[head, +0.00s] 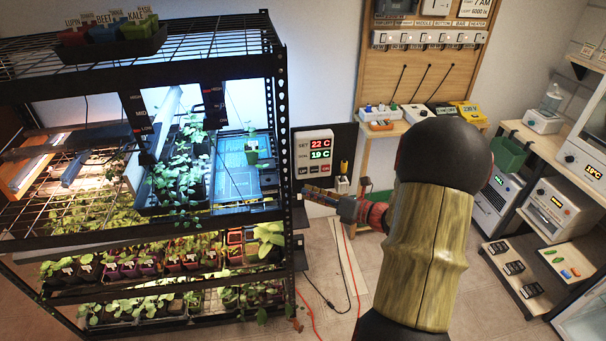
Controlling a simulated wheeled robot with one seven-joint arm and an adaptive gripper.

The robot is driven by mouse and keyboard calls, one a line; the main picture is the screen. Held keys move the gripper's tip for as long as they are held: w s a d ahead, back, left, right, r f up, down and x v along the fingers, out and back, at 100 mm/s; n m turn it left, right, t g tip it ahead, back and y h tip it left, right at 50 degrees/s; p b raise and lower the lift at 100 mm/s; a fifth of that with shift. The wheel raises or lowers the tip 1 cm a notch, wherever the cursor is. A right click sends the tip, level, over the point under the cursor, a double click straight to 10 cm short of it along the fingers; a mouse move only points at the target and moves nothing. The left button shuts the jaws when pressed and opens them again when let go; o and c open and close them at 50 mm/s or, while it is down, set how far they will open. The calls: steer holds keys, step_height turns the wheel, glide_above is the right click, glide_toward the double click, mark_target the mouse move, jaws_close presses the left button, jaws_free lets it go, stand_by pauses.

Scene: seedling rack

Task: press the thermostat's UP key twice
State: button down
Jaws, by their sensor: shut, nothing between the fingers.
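The thermostat (315,146) is a pale box on a dark panel beside the rack's right post. Its display reads SET 22 C in red and, below, 19 C in green. Small keys sit along its lower edge; the UP key (305,171) seems to be the left one, though its label is tiny. My gripper (308,192) is shut and empty, pointing left, just below the thermostat's keys in the picture. I cannot tell how far its tips are from the panel. My arm covers much of the middle right.
The seedling rack (279,120) with plants and lit shelves fills the left, its post close to my gripper. A switch board (420,70) hangs above a small shelf of devices. A shelf unit (520,225) stands right. Red and black cables lie on the floor.

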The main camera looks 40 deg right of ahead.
steer(key=shift+w+d, duration=0.45)
steer(key=shift+w, duration=0.25)
steer(key=shift+w+d, duration=0.45)
steer(key=shift+w, duration=0.3)
steer(key=shift+w+d, duration=0.45)
steer(key=shift+w, duration=0.25)
steer(key=shift+w, duration=0.15)
steer(key=shift+w+d, duration=0.2)
steer(key=shift+w+d+p, duration=0.15)
steer(key=shift+w+p, duration=0.1)
steer(key=shift+p, duration=0.1)
stand_by(0.4)
steer(key=shift+s, duration=0.1)
stand_by(0.3)
steer(key=shift+s+a+p, duration=0.3)
steer(key=shift+s+a, duration=0.1)
steer(key=shift+s, duration=0.15)
steer(key=shift+s, duration=0.1)
steer(key=s+a, duration=0.1)
steer(key=s+p, duration=0.1)
steer(key=s+a, duration=0.1)
steer(key=s, duration=0.1)
steer(key=shift+a, duration=0.3)
